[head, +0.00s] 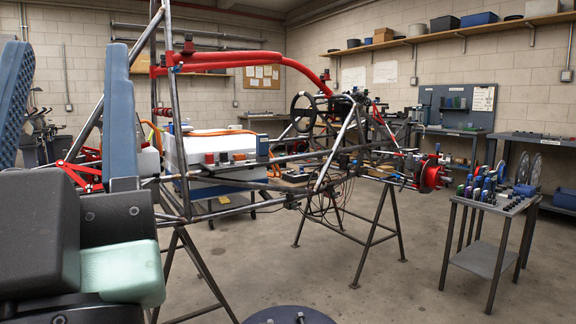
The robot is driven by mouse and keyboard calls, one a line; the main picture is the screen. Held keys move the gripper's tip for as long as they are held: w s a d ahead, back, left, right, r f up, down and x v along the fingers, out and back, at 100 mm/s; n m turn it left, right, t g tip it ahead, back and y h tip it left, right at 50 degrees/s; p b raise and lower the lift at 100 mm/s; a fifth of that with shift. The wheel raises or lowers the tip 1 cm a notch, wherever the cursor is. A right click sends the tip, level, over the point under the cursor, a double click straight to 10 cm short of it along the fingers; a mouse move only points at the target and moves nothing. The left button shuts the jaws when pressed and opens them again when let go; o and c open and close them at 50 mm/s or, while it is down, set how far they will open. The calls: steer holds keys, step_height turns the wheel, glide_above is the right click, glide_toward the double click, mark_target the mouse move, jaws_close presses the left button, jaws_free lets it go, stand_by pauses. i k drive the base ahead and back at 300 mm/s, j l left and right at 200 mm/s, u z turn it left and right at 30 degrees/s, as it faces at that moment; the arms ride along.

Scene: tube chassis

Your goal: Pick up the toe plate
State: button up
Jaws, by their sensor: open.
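My gripper (66,62) is close to the camera at the left edge, with its two blue fingers pointing up and wide apart. It is open, with nothing seen between the fingers. Two upright grey plates (535,169) with rounded tops stand at the far right, behind the small tool table. One of them may be the toe plate, but they are too small to tell for sure. My gripper is far from them, on the opposite side of the view.
A tube chassis (345,155) with red bars stands on trestles (384,235) across the middle. A small metal table (493,200) crowded with coloured-handled tools stands at the right. Benches line the back and right walls. The concrete floor (410,280) between trestles and table is clear.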

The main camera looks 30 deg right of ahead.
mark_target(484, 170)
steer(key=l+z, duration=0.2)
steer(key=l, duration=0.2)
steer(key=i+l+z, duration=0.2)
steer(key=l, duration=0.15)
steer(key=l+z, duration=0.25)
steer(key=l, duration=0.15)
steer(key=i+l+z, duration=0.4)
steer(key=l, duration=0.2)
steer(key=i+l, duration=0.3)
steer(key=l, duration=0.2)
steer(key=i+l, duration=0.25)
steer(key=l, duration=0.25)
steer(key=i+l+z, duration=0.1)
steer(key=i+l, duration=0.2)
steer(key=l, duration=0.2)
steer(key=i+l, duration=0.3)
steer(key=l, duration=0.15)
steer(key=i+l, duration=0.3)
steer(key=l, duration=0.2)
steer(key=i+l+z, duration=0.1)
steer(key=i+l, duration=0.15)
steer(key=l, duration=0.2)
